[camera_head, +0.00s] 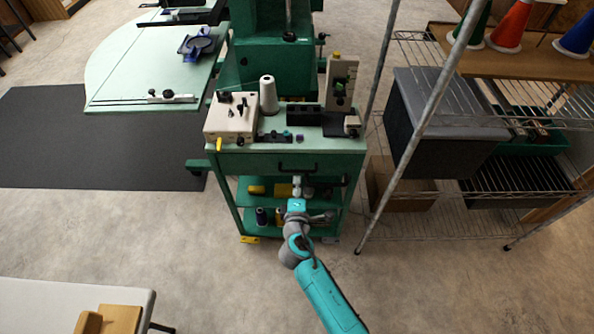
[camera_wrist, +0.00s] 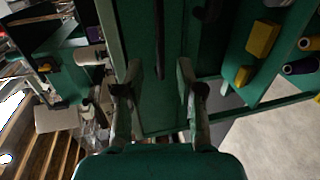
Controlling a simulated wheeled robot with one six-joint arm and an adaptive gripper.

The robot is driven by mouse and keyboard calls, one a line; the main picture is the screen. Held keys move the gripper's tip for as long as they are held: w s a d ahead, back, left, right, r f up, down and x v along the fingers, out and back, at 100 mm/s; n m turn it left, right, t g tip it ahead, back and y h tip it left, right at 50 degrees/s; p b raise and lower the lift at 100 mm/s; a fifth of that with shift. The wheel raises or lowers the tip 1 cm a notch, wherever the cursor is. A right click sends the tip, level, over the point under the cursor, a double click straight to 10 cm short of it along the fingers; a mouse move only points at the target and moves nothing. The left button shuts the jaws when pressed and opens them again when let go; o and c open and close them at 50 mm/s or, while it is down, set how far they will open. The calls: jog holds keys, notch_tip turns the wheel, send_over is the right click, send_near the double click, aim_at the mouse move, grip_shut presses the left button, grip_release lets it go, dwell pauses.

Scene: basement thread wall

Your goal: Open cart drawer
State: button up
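The green cart (camera_head: 345,200) stands in the middle of the head view. Its closed drawer front (camera_head: 240,164) has a dark bar handle (camera_head: 297,169). My gripper (camera_head: 297,181) is in front of the cart, just below the handle in that view. In the wrist view my gripper (camera_wrist: 157,88) is open, with its two fingers apart and empty. The drawer front (camera_wrist: 143,100) fills the space beyond them, and the dark handle (camera_wrist: 159,40) runs lengthwise between the lines of the fingers. I cannot tell whether the fingers reach around the handle.
The cart top holds a beige box (camera_head: 231,118), a white thread cone (camera_head: 268,95) and a small device (camera_head: 340,85). Spools and yellow blocks (camera_wrist: 262,38) lie on the shelf below. A wire rack (camera_head: 440,190) stands close on the right.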

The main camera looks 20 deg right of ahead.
aim_at(298, 172)
jog(key=x, duration=0.7)
jog(key=shift+w+d, duration=0.15)
jog(key=shift+w, duration=0.25)
grip_shut()
